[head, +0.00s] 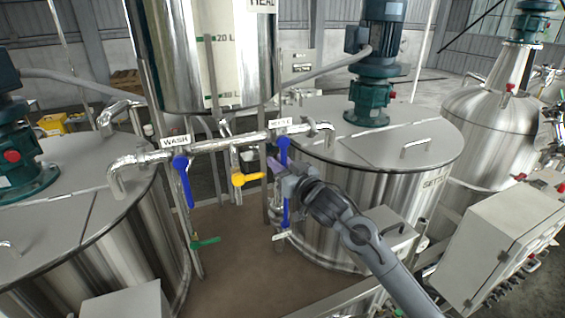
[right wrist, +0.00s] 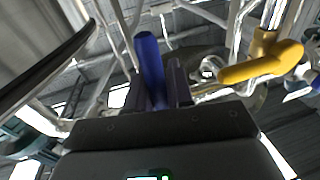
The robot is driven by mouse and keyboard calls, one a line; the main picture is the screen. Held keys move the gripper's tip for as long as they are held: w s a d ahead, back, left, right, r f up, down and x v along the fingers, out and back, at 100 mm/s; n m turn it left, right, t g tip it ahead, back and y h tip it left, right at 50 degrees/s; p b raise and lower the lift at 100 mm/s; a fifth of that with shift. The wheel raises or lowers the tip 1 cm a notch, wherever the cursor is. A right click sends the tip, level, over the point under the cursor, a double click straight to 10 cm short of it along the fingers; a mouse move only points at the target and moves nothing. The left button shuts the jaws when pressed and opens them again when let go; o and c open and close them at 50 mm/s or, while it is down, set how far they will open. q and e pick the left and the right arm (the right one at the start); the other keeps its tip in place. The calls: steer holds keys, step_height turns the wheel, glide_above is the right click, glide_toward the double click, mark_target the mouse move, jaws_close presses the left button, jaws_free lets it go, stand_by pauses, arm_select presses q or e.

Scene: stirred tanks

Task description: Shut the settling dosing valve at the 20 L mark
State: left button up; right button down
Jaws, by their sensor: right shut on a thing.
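The header tank (head: 165,55) hangs at the top centre. Its level strip (head: 211,72) has a green 20 L mark near the top and another green mark lower down; I cannot make out the liquid level. Below it, the label that appears to read settle (head: 281,122) sits on the pipe above a blue valve handle (head: 283,150). My right gripper (head: 275,167) is shut on this handle, partly hiding it. In the right wrist view the blue handle (right wrist: 150,60) stands between the two fingers (right wrist: 154,92). My left gripper is out of view.
A second blue handle (head: 183,182) hangs down under the WASH label (head: 175,140). A yellow handle (head: 248,179) points sideways close left of my gripper. A green handle (head: 205,243) sits lower. Large steel tanks (head: 75,215) (head: 365,215) stand on both sides.

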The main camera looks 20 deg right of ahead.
steer(key=c, duration=1.1)
jaws_free()
steer(key=shift+a, duration=0.1)
steer(key=shift+s, duration=0.1)
steer(key=b+v, duration=0.3)
steer(key=v, duration=0.7)
steer(key=shift+s, duration=0.3)
